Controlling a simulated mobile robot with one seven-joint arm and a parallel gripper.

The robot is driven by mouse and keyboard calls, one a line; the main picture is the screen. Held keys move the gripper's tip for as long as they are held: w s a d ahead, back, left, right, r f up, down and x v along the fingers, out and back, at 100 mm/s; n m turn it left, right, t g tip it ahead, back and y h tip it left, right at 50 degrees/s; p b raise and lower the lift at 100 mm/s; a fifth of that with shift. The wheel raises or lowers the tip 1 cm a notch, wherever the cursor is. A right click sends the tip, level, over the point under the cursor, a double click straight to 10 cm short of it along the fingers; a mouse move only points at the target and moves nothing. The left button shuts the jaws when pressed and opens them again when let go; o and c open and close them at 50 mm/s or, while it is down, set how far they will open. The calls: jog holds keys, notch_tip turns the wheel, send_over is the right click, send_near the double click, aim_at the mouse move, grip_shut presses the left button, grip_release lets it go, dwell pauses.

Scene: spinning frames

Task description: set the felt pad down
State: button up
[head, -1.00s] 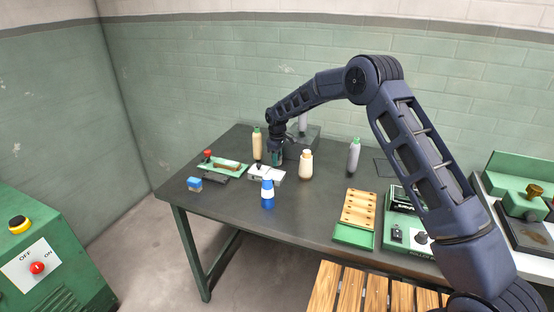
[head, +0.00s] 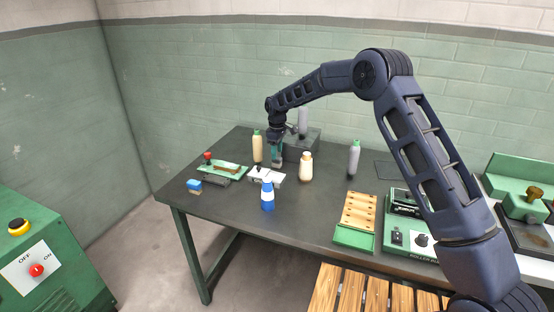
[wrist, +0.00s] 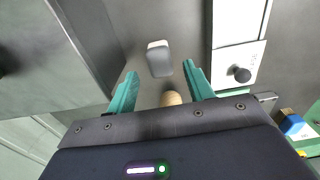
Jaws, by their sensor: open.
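My gripper (wrist: 161,72) is open, with its two teal fingers apart and nothing held between them. A small dark grey block with a whitish end, which looks like the felt pad (wrist: 159,60), lies on the dark tabletop just beyond the fingertips in the wrist view. It appears apart from both fingers. In the head view my gripper (head: 277,156) points down over the back of the table, and I cannot make out the pad there.
A grey metal box (head: 301,142) stands close beside my gripper. A white box with a black knob (wrist: 235,62) lies on the other side. Bottles stand around it: one green-capped (head: 257,148), one cream (head: 306,168), one blue (head: 267,196).

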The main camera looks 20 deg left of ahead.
notch_tip(320, 180, up, 6)
jog(key=shift+r, duration=0.25)
jog(key=shift+d, duration=0.1)
jog(key=d+r+m+t, duration=0.1)
jog(key=d+r+m, duration=0.1)
jog(key=d+r, duration=0.6)
jog(key=d+r+m, duration=0.2)
jog(key=d+r, duration=0.3)
jog(key=d, duration=0.6)
jog(key=d+r+m+t, duration=0.1)
jog(key=d+r+m, duration=0.1)
jog(key=d+r, duration=0.6)
jog(key=s+d+r+m, duration=0.2)
jog(key=s+d, duration=0.2)
jog(key=d, duration=0.6)
jog(key=s+d+r+m, duration=0.2)
jog(key=s+d, duration=0.2)
jog(key=d, duration=0.6)
jog(key=s+d+f+m+t, duration=0.1)
jog(key=s+d+f+m, duration=0.2)
jog(key=s+d, duration=0.6)
jog(key=s+d+f+m+t, duration=0.1)
jog(key=s+d+f+m, duration=0.2)
jog(key=s+d, duration=0.7)
jog(key=s+m, duration=0.2)
jog(key=s, duration=0.3)
jog(key=shift+d+t, duration=0.2)
jog(key=shift+t, duration=0.1)
